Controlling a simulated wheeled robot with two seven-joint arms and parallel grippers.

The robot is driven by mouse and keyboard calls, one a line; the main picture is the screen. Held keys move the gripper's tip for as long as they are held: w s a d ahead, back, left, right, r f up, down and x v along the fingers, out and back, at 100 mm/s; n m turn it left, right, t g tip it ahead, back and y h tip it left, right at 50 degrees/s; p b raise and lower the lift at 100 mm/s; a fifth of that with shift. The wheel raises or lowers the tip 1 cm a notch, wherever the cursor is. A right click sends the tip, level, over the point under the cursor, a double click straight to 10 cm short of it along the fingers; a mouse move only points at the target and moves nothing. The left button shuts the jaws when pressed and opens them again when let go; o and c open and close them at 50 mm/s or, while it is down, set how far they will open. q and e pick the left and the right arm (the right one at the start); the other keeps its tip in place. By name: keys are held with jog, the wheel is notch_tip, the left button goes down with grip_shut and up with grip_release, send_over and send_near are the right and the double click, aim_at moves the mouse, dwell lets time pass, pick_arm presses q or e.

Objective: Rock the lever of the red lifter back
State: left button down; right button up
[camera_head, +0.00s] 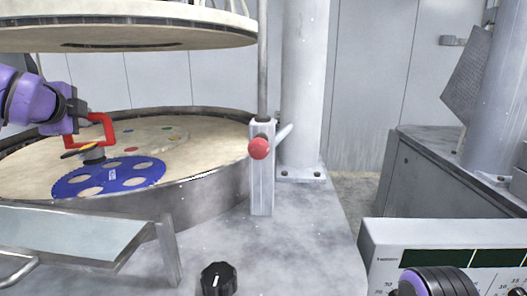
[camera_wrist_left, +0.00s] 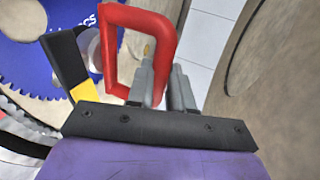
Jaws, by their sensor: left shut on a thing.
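The red lifter (camera_head: 108,128) has a red loop handle and a dark round base. It stands on the blue toothed disc (camera_head: 118,183) at the left of the head view. Its lever (camera_head: 76,152), black and yellow, sticks out to the left below the handle. In the left wrist view the lever (camera_wrist_left: 68,62) lies left of the red handle (camera_wrist_left: 110,45). The lifter's base is mostly hidden there.
The disc lies on the round beige platen (camera_head: 215,135) inside a metal rim. A round upper plate (camera_head: 130,40) hangs above. A post with a red knob (camera_head: 259,148) stands to the right. A black dial (camera_head: 217,279) and a control panel (camera_head: 375,245) are in front.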

pick_arm(q)
jog(key=s+d+b, duration=0.2)
jog(key=s+b, duration=0.5)
jog(key=s, duration=0.5)
jog(key=s+d+b, duration=0.3)
jog(key=s+b, duration=0.4)
jog(key=s, duration=0.6)
jog(key=shift+d, duration=0.35)
dwell(2.1)
